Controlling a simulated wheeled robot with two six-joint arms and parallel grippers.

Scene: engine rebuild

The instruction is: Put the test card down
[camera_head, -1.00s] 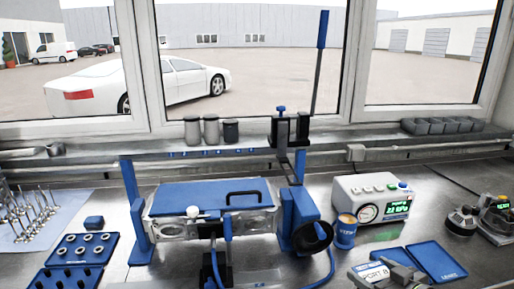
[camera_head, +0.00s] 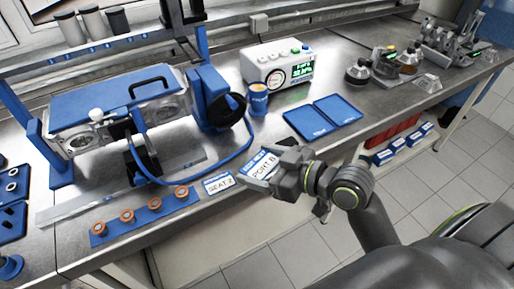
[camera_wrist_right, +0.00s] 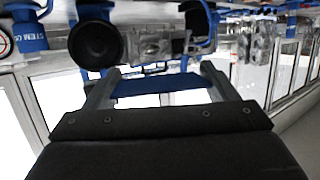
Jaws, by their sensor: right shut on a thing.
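My right gripper (camera_head: 272,180) is at the front edge of the bench and shut on a white card with a blue top, marked PORT B (camera_head: 263,168). The gripper hides part of the card. I cannot tell whether the card touches the bench. Another card, marked SEAT 2 (camera_head: 218,183), lies on the bench just left of it. My left gripper is out of view.
The blue-topped rig (camera_head: 110,100) stands at left, its blue hose looping toward the cards. A blue strip with orange-topped pieces (camera_head: 145,216) lies in front. Two blue trays (camera_head: 325,118), a blue cup (camera_head: 257,103) and a gauge box (camera_head: 276,70) are behind the gripper.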

